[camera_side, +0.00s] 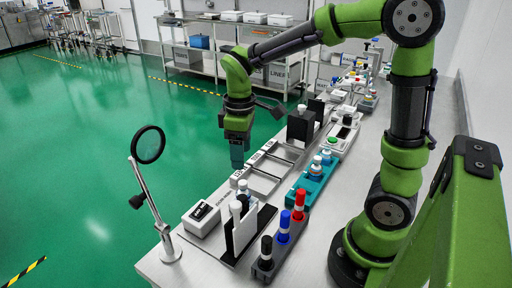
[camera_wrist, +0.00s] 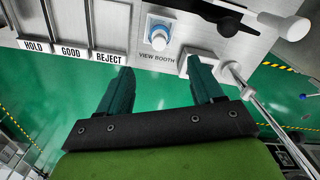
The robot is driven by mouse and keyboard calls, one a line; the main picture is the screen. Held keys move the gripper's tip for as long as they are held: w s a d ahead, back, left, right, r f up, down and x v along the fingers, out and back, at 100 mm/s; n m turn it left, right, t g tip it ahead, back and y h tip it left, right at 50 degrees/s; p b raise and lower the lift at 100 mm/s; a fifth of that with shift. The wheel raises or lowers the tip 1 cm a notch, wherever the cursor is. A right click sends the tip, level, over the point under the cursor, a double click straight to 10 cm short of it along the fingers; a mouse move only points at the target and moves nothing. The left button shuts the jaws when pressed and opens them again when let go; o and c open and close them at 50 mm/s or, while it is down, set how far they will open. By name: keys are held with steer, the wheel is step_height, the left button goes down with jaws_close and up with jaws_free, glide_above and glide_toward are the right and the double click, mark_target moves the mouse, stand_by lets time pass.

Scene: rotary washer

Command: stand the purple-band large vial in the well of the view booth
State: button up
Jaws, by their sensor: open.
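My gripper (camera_side: 237,163) is open and empty, hanging above the table's left edge, above and behind the view booth; its two teal fingers are apart in the wrist view (camera_wrist: 160,75). The view booth (camera_side: 231,238), with a white panel and black backing, stands at the front of the table. In the wrist view its label (camera_wrist: 157,58) lies just beyond the fingertips. A white-topped vial-like piece (camera_wrist: 158,40) appears upright in a blue ring there; it also shows beside the booth in the side view (camera_side: 243,187). I cannot make out a purple band on it.
A teal rack (camera_side: 312,185) holds several vials. A dark rack (camera_side: 264,265) holds black, blue and red-topped pieces. HOLD, GOOD and REJECT trays (camera_side: 262,183) look empty. A magnifier on a stand (camera_side: 148,145) and a white display box (camera_side: 201,216) stand near the booth.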

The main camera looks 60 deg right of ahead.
steer(key=s+a+r+m+t+y, duration=0.2)
steer(key=s+a+r+m+t, duration=0.1)
steer(key=s+r+m+t, duration=0.4)
steer(key=s+m, duration=0.1)
steer(key=s, duration=0.2)
